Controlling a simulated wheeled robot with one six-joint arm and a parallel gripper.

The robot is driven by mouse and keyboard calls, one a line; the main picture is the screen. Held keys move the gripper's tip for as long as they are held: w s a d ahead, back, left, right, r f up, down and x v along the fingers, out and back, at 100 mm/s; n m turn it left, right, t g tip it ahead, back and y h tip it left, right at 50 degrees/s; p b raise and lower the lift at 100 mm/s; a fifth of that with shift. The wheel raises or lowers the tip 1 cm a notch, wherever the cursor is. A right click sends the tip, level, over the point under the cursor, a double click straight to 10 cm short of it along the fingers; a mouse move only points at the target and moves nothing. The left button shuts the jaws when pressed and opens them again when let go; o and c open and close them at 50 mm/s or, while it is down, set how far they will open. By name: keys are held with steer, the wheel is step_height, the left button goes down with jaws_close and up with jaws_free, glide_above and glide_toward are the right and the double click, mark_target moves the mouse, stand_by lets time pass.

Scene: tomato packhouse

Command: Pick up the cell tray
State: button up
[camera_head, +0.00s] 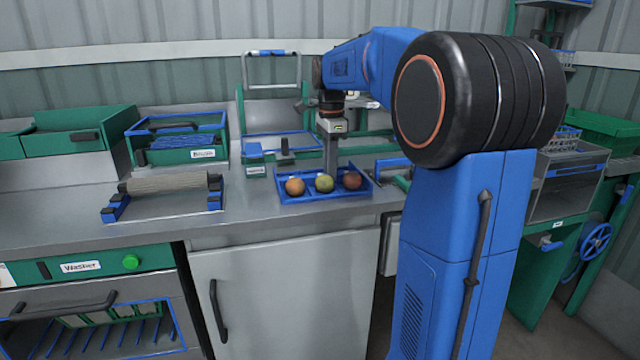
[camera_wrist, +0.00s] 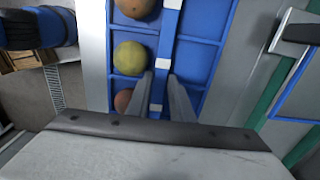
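The cell tray (camera_head: 300,198) is blue, with divided cells, and sits on the grey bench near its front edge. Its front row holds an orange tomato (camera_head: 295,187), a green-yellow one (camera_head: 324,183) and a reddish one (camera_head: 352,181). In the wrist view the tray (camera_wrist: 198,62) has a raised middle rib (camera_wrist: 162,75) with white patches. My gripper (camera_head: 331,172) points down over the tray's middle. In the wrist view its two fingers (camera_wrist: 161,80) lie close against both sides of the rib, with little gap. The fingertips' lower ends are partly hidden.
A roller stand (camera_head: 165,185) and a green-blue bin (camera_head: 180,140) stand left of the tray. A blue-framed rack (camera_head: 283,145) is behind it. A blue-handled item (camera_head: 393,163) lies close on the right. Bench space between roller and tray is clear.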

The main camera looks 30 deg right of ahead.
steer(key=shift+f, duration=0.15)
stand_by(0.3)
jaws_close()
